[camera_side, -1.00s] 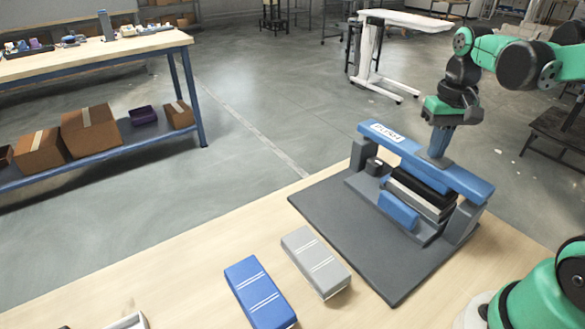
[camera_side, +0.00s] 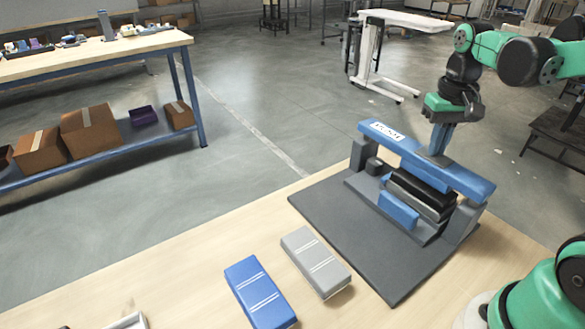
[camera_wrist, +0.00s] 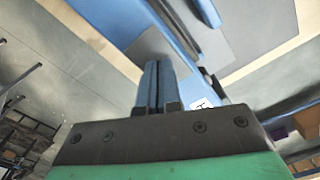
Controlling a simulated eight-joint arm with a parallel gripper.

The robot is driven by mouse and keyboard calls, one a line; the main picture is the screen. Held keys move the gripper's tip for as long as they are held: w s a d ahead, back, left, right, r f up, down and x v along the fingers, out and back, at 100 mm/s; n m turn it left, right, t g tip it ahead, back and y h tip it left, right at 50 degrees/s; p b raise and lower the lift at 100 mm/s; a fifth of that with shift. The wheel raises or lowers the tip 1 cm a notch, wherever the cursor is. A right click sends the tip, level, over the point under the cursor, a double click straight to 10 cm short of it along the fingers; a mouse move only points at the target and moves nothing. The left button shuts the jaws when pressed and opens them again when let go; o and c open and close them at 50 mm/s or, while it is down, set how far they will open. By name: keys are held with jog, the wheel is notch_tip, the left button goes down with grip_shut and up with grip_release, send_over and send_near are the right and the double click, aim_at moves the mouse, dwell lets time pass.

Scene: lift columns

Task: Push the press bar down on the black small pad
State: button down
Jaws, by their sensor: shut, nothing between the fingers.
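The blue press bar (camera_side: 464,181) spans the press frame, with a white label (camera_side: 387,131) near its left end. My gripper (camera_side: 436,157) is shut and empty, fingers pointing down, with its tips at the top of the bar near the middle. In the wrist view my shut fingers (camera_wrist: 158,72) lie against the bar (camera_wrist: 122,22). Under the bar, the black pad (camera_side: 421,185) lies on top of a grey block (camera_side: 424,205). A blue block (camera_side: 398,211) sits in front of them. The bar hides part of the black pad's top.
The press stands on a dark grey mat (camera_side: 340,230) on a wooden table. A blue box (camera_side: 260,292) and a grey box (camera_side: 316,262) lie on the table to the left. A small dark block (camera_side: 373,167) sits by the left post.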

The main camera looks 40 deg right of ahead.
notch_tip(320, 180, up, 8)
jog(key=shift+f, duration=0.15)
dwell(0.5)
dwell(0.9)
